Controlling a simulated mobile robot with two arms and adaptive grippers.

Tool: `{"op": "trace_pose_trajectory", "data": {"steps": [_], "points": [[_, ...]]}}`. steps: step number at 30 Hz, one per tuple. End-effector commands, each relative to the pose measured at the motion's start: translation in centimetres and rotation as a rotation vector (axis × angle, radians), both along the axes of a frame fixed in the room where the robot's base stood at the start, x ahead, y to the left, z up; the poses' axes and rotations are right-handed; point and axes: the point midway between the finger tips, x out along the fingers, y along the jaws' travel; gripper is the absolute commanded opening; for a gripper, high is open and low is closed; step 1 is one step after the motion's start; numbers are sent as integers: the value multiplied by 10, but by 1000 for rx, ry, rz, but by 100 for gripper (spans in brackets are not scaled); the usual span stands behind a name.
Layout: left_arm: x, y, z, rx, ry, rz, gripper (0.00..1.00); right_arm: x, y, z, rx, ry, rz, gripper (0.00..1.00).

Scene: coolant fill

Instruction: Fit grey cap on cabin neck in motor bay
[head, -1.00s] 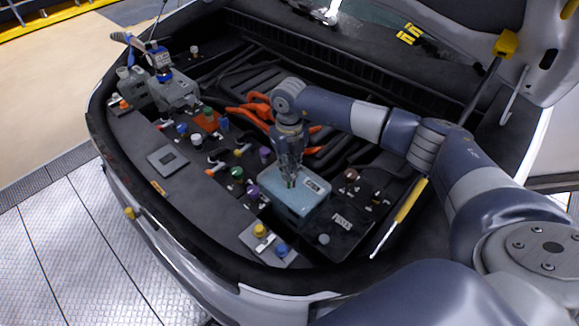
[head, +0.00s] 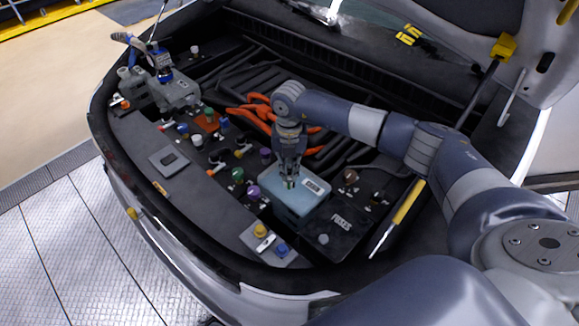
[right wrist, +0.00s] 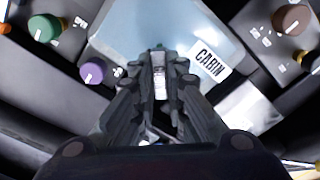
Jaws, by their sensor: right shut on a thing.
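The cabin tank (head: 312,201) is a pale blue box at the near side of the motor bay. A speck of green shows at the fingertips. The cabin neck is hidden under the gripper, so I cannot tell whether the cap touches it. My left gripper is not in view.
Green (head: 237,174), purple (head: 253,192) and brown (head: 350,175) caps stand around the tank. A fuse box (head: 341,222) lies to its right, with a yellow-handled tool (head: 408,202) beyond. Orange cables (head: 262,108) run behind. A grey tank (head: 180,93) stands far left.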

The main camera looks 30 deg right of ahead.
Motion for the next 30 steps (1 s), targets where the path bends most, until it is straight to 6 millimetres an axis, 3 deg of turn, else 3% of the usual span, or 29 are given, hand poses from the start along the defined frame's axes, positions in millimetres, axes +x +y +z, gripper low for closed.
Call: {"op": "trace_pose_trajectory", "data": {"steps": [12, 13, 15, 16, 30], "points": [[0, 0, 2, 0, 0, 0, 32, -4, 2, -4, 2, 12, -47, 0], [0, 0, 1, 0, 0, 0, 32, -4, 2, -5, 2, 12, -49, 16], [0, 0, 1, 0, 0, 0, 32, -4, 2, -5, 2, 12, -47, 32], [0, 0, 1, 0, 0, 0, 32, -4, 2, -5, 2, 12, -47, 35], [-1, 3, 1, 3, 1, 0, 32, -3, 0, -3, -1, 9, -48, 35]]}}
